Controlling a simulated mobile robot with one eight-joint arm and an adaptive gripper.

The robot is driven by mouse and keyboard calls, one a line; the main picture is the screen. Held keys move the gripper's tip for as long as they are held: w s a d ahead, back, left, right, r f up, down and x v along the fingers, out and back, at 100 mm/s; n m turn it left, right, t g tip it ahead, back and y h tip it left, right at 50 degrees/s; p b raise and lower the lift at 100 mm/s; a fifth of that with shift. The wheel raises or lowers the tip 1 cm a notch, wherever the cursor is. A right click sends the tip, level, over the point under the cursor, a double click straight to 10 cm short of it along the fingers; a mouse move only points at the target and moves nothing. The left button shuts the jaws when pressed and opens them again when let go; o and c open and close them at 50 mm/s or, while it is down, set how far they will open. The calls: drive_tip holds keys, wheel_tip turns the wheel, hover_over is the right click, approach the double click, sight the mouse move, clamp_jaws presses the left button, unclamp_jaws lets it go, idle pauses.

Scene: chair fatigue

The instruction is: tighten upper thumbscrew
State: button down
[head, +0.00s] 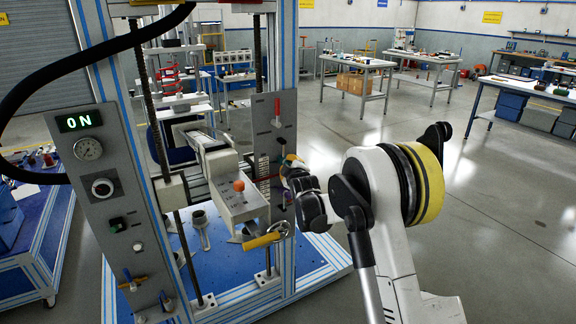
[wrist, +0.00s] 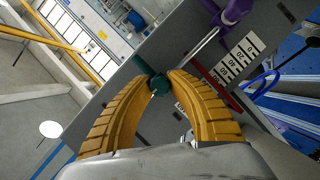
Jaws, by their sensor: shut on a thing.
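The upper thumbscrew has a dark green knob (wrist: 160,84), seen in the wrist view on the grey scale plate. My gripper (wrist: 159,77) has its two yellow ribbed fingers closed around this knob, one on each side. In the head view my gripper (head: 288,161) is at the right edge of the upright grey plate (head: 284,115), beside the scale. The fingers and wrist hide most of the knob there. A purple knob (wrist: 236,10) with a metal rod beside it shows in the wrist view; purple also shows below my gripper in the head view (head: 284,204).
The test frame's control panel (head: 108,215) reads ON. A box with an orange ball knob (head: 239,185) and a yellow-handled crank (head: 262,240) sit left of and below my gripper. A red-tipped lever (head: 277,108) stands above. Open floor lies to the right.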

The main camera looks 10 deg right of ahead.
drive_tip(key=shift+m+p, duration=0.3)
drive_tip(key=shift+m, duration=0.2)
drive_tip(key=shift+r+m+g+y+p, duration=0.15)
drive_tip(key=shift+m+g+y+p, duration=0.3)
drive_tip(key=shift+m, duration=0.25)
drive_tip(key=shift+m+g+y+p, duration=0.45)
drive_tip(key=shift+m+y+p, duration=0.25)
drive_tip(key=shift+m, duration=0.5)
drive_tip(key=m+g+y, duration=0.1)
drive_tip(key=m+y, duration=0.2)
drive_tip(key=m, duration=0.1)
drive_tip(key=shift+d+p, duration=0.1)
drive_tip(key=shift+p, duration=0.25)
drive_tip(key=m+y, duration=0.1)
drive_tip(key=m, duration=0.1)
drive_tip(key=m+y, duration=0.2)
drive_tip(key=shift+f, duration=0.2)
drive_tip(key=shift+m+y+b, duration=0.65)
drive_tip(key=shift+m+y, duration=0.2)
drive_tip(key=shift+m, duration=1.25)
